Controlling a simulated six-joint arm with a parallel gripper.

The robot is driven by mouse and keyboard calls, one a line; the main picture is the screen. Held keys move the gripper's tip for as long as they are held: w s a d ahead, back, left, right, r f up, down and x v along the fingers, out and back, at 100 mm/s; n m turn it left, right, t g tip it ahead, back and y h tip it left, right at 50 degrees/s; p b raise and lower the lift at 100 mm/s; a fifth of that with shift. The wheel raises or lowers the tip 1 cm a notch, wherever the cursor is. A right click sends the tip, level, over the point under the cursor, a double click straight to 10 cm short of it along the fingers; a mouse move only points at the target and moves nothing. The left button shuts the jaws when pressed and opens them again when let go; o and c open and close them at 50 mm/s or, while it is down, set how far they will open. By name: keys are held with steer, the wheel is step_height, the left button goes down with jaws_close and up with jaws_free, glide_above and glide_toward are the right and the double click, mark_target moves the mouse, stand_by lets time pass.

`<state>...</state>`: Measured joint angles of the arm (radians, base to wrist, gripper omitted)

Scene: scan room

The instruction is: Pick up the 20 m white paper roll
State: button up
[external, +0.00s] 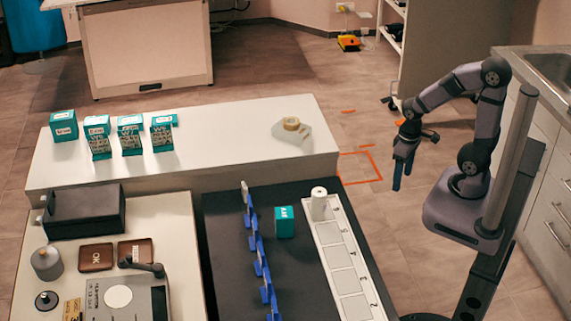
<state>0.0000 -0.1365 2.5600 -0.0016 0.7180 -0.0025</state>
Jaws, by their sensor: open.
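A white paper roll (319,205) stands upright at the far end of a white strip with numbered squares (344,257). The strip lies on the dark table top (228,262). Its "20 m" marking is too small to read. My gripper (399,182) hangs pointing down, to the right of the roll and apart from it, beyond the table's right edge. It is open with nothing seen between its fingers. The fingers look blue at the tips.
A teal box (284,222) stands left of the roll, beside a row of blue holders (258,255). Several teal boxes (98,137) and a tape roll (291,124) are on the white table (220,150) behind. The space between gripper and roll looks clear.

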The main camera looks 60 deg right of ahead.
steer(key=shift+c, duration=0.8)
